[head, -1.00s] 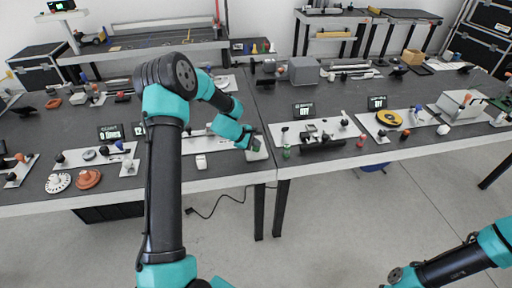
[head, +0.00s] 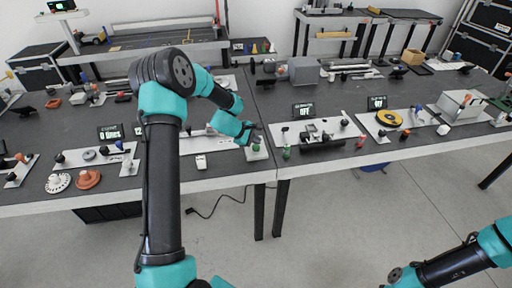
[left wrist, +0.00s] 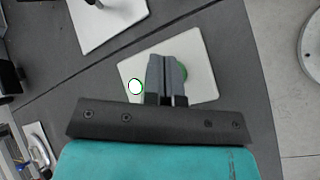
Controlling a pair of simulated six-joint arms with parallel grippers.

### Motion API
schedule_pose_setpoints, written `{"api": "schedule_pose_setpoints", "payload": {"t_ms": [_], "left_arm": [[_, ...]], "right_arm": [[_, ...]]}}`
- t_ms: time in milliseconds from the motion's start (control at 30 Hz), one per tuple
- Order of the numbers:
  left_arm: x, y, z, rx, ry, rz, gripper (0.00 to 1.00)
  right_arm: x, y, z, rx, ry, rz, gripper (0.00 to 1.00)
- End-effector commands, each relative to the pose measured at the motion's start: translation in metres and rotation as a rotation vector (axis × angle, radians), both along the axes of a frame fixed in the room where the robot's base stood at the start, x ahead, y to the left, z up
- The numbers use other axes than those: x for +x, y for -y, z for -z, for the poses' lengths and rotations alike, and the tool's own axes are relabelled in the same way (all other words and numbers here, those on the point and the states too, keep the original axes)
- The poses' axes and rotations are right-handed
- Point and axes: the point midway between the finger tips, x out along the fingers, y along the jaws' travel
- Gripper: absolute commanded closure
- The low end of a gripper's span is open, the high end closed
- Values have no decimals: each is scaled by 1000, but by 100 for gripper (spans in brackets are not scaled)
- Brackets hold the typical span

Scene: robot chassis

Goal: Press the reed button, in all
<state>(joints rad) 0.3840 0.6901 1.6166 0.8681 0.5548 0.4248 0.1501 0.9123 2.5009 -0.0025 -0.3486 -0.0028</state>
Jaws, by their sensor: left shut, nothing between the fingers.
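A small white plate (left wrist: 207,50) lies near the front edge of the left table; it also shows in the head view (head: 260,155). On it is a round green button (left wrist: 184,73), partly hidden behind my fingers in the left wrist view. A white disc with a dark rim (left wrist: 135,87) is beside it. My left gripper (left wrist: 167,62) is shut and empty, its fingertips over the plate next to the green button. In the head view the left gripper (head: 255,130) is at the plate's far side. I cannot tell whether it touches the button.
Another white plate (head: 320,129) with small devices and a display reading OFF (head: 304,111) is to the right, across the table gap. A small white block (head: 201,161) lies to the left. Several other devices crowd both tables. The front table edge is close to the plate.

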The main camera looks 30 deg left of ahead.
Motion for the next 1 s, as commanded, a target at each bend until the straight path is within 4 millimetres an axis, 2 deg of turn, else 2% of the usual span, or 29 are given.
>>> {"api": "schedule_pose_setpoints", "payload": {"t_ms": [600, 1000], "left_arm": [[0, 0, -46, 1, 2, 1, 100], [0, 0, -49, 0, 0, 0, 100]], "right_arm": [[0, 0, 0, 0, 0, 0, 57], [0, 0, 0, 0, 0, 0, 57]]}}
